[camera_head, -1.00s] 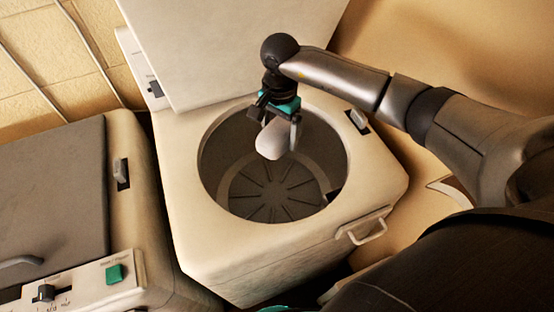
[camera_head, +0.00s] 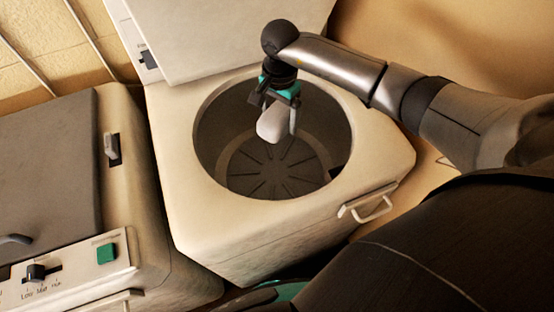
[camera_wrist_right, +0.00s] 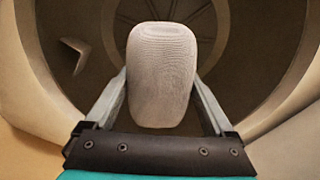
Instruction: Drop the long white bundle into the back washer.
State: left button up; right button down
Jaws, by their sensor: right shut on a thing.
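The long white bundle (camera_head: 272,124) is a rounded whitish roll held in my right gripper (camera_head: 279,122). The gripper is shut on it and points down over the open round tub of the back washer (camera_head: 205,215). The right wrist view shows the bundle (camera_wrist_right: 161,75) between the two fingers, with the dark ribbed tub floor beyond it. The bundle appears apart from the tub floor and walls. My left gripper is not in view.
The washer's raised lid (camera_head: 215,35) stands behind the tub. A second washer (camera_head: 165,250) with a closed grey lid (camera_head: 50,170) is at the left. A handle (camera_head: 370,207) sticks out from the open washer's front right.

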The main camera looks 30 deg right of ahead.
jog(key=shift+r, duration=0.1)
grip_release()
notch_tip(320, 180, up, 15)
jog(key=b, duration=0.1)
jog(key=shift+r, duration=0.15)
dwell(0.6)
